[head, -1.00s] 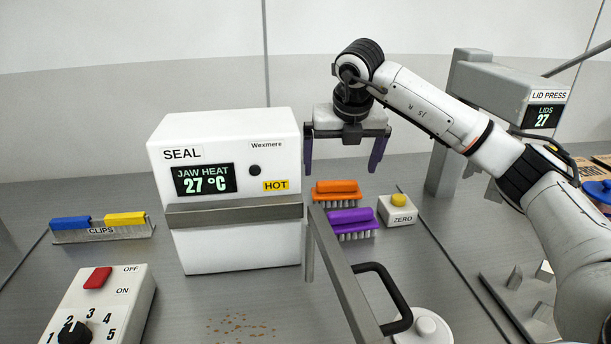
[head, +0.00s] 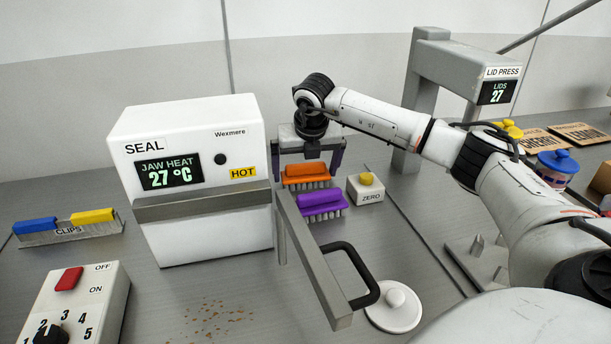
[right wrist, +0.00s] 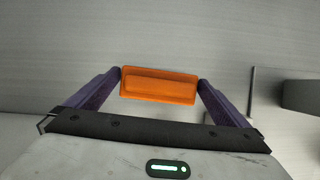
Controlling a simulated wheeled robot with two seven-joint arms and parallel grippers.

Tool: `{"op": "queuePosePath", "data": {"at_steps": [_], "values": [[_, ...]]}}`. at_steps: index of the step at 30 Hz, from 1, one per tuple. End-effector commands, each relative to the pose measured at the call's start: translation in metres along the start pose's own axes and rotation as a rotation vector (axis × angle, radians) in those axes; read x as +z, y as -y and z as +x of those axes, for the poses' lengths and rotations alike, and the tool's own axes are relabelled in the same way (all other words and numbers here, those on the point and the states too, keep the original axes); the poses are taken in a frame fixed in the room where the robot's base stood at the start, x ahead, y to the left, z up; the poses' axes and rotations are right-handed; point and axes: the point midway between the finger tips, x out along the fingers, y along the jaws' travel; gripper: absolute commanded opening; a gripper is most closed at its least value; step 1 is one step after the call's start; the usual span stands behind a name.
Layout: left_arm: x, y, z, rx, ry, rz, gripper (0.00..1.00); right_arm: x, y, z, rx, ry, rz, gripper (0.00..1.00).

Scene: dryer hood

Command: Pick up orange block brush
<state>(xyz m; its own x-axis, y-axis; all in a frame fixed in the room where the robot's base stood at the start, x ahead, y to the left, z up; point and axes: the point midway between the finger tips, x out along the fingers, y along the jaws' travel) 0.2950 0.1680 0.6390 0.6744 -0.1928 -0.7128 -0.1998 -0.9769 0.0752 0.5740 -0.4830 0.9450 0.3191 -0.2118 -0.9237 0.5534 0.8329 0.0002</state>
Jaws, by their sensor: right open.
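The orange block brush (head: 305,173) stands bristles down on the bench, just behind a purple block brush (head: 321,202) and to the right of the sealer. My right gripper (head: 308,168) is open and lowered around the orange brush, one finger near each end. In the right wrist view the orange brush (right wrist: 159,85) lies between the two purple fingertips of the right gripper (right wrist: 160,82). The fingertips sit close to its ends; I cannot tell if they touch. My left gripper is not in view.
The white SEAL box (head: 192,160) stands close on the left, with its metal arm and black handle (head: 358,272) reaching forward. The ZERO button box (head: 366,189) is just right of the brushes. The lid press (head: 462,70) stands further right.

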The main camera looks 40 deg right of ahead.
Motion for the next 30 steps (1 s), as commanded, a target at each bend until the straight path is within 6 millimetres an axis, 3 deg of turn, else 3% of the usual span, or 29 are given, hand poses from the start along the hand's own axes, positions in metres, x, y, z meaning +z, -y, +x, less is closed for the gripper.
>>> {"op": "queuePosePath", "data": {"at_steps": [4,9,19,30], "values": [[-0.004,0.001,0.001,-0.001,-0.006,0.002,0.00,0.000,0.000,0.000,0.000,0.000,0.000,0.98],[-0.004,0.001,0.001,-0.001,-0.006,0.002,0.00,0.000,0.000,0.000,0.000,0.000,0.000,0.70],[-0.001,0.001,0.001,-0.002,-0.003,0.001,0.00,0.004,0.000,-0.008,0.001,0.002,0.001,0.70],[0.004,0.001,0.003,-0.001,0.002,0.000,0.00,0.030,-0.001,-0.073,0.004,0.003,0.001,0.70]]}}
